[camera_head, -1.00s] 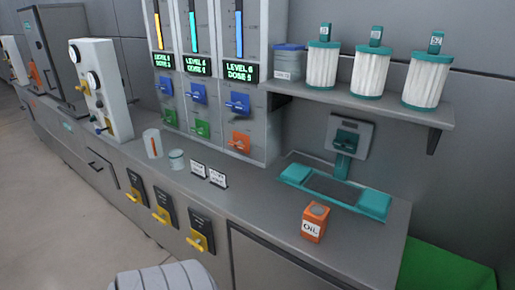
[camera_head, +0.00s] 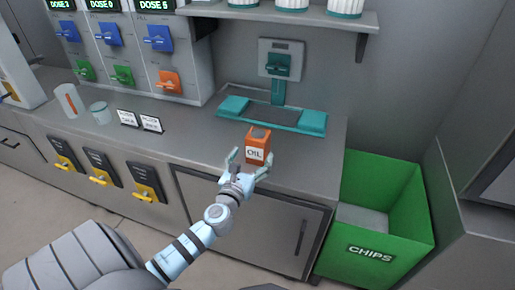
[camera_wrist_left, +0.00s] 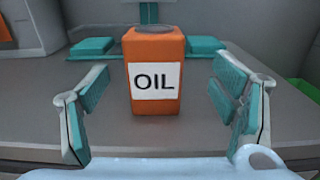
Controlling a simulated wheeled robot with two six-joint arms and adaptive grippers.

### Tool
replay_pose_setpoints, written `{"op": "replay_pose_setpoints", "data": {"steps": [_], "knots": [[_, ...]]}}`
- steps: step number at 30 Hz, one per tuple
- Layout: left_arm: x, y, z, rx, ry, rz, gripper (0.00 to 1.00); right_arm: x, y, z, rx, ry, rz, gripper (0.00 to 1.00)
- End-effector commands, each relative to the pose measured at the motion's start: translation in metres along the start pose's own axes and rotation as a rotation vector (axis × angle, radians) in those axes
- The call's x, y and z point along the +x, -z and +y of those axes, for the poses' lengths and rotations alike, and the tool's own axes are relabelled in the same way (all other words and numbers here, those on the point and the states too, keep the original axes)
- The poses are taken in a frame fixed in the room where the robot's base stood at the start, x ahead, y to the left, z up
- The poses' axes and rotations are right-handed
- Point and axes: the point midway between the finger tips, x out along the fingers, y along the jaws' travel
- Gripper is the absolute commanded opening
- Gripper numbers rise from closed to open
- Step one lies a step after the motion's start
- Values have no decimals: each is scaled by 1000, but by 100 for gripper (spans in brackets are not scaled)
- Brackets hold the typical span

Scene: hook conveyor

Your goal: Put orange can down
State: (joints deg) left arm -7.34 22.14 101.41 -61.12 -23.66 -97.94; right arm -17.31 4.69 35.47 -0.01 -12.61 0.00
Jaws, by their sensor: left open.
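The orange can (camera_head: 258,141), with a white label reading OIL, stands upright on the grey counter near its front edge, in front of the teal fixture. My left gripper (camera_head: 247,161) reaches in at the counter's front edge, with its fingers spread at either side of the can. In the left wrist view the can (camera_wrist_left: 154,72) stands between the two open fingers, with a clear gap on both sides. My right gripper is not in view.
The teal fixture (camera_head: 271,117) lies behind the can. A green CHIPS bin (camera_head: 372,246) stands on the floor to the right. Counter right of the can is clear.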

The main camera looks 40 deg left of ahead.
Motion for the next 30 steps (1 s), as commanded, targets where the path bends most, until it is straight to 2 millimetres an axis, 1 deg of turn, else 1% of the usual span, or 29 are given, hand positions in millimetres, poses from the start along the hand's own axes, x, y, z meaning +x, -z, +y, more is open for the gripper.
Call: {"op": "replay_pose_setpoints", "data": {"steps": [1,3,8,11,13,16,21,23,30], "knots": [[11,0,0,-2,-1,-1,80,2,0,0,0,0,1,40],[21,1,0,-2,0,1,80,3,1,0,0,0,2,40],[38,1,3,-4,0,2,80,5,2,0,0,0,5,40],[58,1,8,-4,-2,1,80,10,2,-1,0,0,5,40],[71,1,8,-5,-1,1,80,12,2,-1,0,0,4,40],[80,1,8,-6,0,4,80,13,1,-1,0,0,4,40],[80,1,8,-6,1,4,80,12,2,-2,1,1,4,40],[80,1,8,-6,1,4,72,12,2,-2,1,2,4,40],[80,1,8,-6,1,4,34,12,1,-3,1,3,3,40]]}}
